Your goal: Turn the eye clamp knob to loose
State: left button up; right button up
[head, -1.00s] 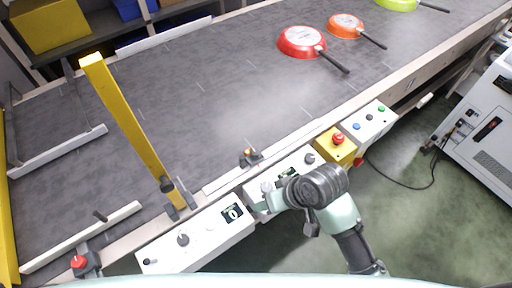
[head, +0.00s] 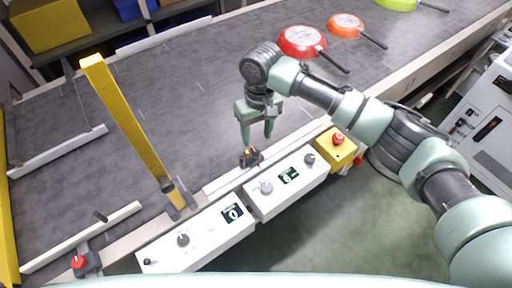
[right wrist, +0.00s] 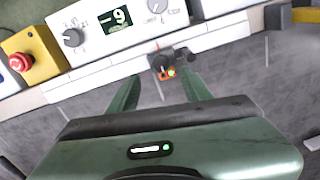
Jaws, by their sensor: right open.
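The eye clamp (head: 250,158) is a small dark bracket with an orange part on the conveyor's near rail, behind the white control boxes. In the right wrist view the eye clamp (right wrist: 162,62) shows a dark knob and an orange piece with a small green light. My right gripper (head: 257,142) points down just above and behind the clamp. Its fingers (right wrist: 162,82) are open and empty, one to each side of the clamp in the wrist view; contact cannot be made out. Whether the knob is tight or loose cannot be told. My left gripper is not in view.
White control boxes (head: 207,238) with knobs and displays line the near edge. A yellow box with a red button (head: 338,139) stands to the right. A yellow post (head: 128,120) rises left of the clamp. Red (head: 297,40) and orange pans lie farther back on the belt (head: 190,100).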

aim_at(256, 152)
notch_tip(256, 152, down, 7)
jog(key=shift+s+a+r+p, duration=0.1)
jog(key=shift+s+a+p, duration=0.05)
jog(key=shift+p, duration=0.25)
grip_shut()
